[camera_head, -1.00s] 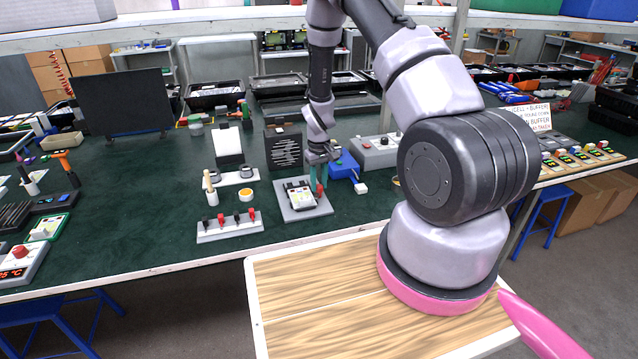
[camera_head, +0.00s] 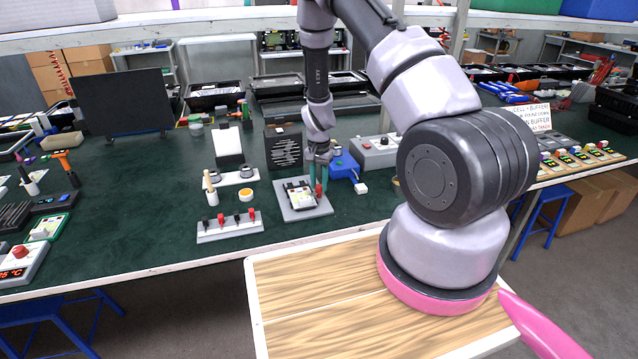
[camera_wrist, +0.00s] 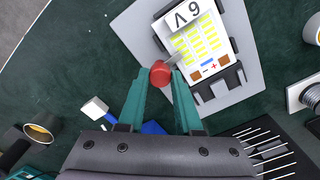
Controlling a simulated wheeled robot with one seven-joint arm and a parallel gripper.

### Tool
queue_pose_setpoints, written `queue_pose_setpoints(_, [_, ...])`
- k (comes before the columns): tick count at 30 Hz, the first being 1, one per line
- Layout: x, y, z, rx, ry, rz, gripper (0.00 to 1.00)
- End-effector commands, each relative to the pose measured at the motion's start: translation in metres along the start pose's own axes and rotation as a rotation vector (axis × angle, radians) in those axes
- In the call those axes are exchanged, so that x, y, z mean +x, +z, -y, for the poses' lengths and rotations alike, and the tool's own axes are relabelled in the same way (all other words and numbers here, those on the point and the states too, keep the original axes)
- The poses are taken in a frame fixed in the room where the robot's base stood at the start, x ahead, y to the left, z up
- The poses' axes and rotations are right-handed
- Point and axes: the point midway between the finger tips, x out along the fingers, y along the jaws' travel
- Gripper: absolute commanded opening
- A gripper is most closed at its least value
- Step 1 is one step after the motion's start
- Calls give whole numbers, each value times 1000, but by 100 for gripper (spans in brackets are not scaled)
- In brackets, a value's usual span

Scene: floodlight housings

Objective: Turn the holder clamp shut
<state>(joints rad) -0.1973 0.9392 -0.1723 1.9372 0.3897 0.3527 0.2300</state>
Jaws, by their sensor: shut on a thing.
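The holder (camera_head: 299,213) is a grey plate on the green bench with a white and yellow board (camera_head: 299,196) in a black frame. The clamp (camera_wrist: 160,72) has a red knob and a grey bar reaching to the board's edge. My gripper (camera_wrist: 161,84) has teal fingers and is shut on the red knob. In the head view the gripper (camera_head: 319,180) is at the plate's right side; the knob is mostly hidden there.
A white strip with red and black clips (camera_head: 230,226) lies to the left. A black slotted block (camera_head: 284,149) stands behind the holder.

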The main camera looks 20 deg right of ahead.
Motion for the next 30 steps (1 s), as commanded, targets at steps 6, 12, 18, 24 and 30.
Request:
queue_pose_setpoints(6, [0, 0, 0, 82, 0, -1, 0])
queue_pose_setpoints(12, [0, 0, 0, 113, -1, 0, 0])
queue_pose_setpoints(18, [0, 0, 0, 119, -1, 0, 0])
queue_pose_setpoints(24, [0, 0, 0, 119, -1, 0, 0])
queue_pose_setpoints(30, [0, 0, 0, 118, -1, 0, 64])
